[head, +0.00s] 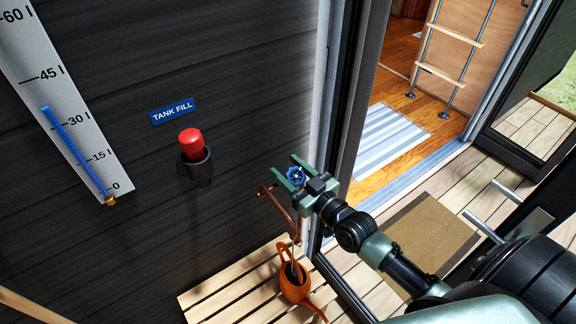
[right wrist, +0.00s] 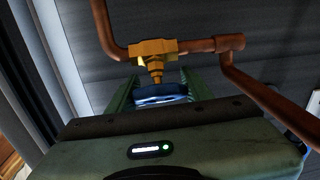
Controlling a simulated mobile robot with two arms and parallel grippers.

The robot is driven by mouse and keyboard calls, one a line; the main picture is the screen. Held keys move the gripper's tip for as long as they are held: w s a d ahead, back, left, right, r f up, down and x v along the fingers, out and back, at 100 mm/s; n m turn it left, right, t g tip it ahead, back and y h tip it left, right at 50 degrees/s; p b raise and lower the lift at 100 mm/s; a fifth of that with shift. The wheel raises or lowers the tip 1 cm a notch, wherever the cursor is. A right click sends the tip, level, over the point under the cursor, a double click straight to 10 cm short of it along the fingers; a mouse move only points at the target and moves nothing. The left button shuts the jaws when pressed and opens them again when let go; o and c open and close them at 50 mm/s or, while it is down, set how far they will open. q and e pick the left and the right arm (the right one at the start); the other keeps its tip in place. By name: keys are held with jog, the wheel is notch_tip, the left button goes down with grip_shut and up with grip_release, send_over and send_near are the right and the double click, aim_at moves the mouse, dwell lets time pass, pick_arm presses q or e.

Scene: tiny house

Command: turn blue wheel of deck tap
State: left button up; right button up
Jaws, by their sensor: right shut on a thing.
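The blue wheel (head: 296,177) of the deck tap sits between the fingers of my right gripper (head: 290,174) in the head view. In the right wrist view the blue wheel (right wrist: 162,99) shows below a brass valve body (right wrist: 153,50), between the two green fingers of my right gripper (right wrist: 160,92). My right gripper is shut on the wheel. The copper pipe (head: 275,202) of the tap runs along the dark wall and bends down; it also shows in the right wrist view (right wrist: 265,95). My left gripper is not in view.
An orange watering can (head: 291,287) stands on a slatted wooden platform (head: 225,295) below the tap. A red button (head: 190,140) and a "TANK FILL" sign (head: 173,110) are on the wall, beside a level gauge (head: 75,110). The open doorway lies right, with a brown mat (head: 425,235) outside.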

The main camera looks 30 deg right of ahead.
aim_at(297, 177)
jog(key=shift+d+r+m+h+p, duration=0.1)
jog(key=shift+r+m+h+p, duration=0.05)
jog(key=shift+m+h+p, duration=0.45)
jog(key=shift+d+r+m+h+p, duration=0.1)
jog(key=shift+m+h+p, duration=0.4)
jog(key=shift+m+p, duration=0.1)
jog(key=shift+f+m, duration=0.15)
jog(key=shift+m, duration=0.15)
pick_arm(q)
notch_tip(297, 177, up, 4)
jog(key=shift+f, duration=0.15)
pick_arm(e)
jog(key=shift+h, duration=0.3)
jog(key=shift+f, duration=0.1)
jog(key=o, duration=1.4)
jog(key=shift+c, duration=0.2)
jog(key=s, duration=0.7)
jog(key=shift+s+d+b, duration=0.3)
jog(key=shift+s+b, duration=0.05)
jog(key=shift+s, duration=0.05)
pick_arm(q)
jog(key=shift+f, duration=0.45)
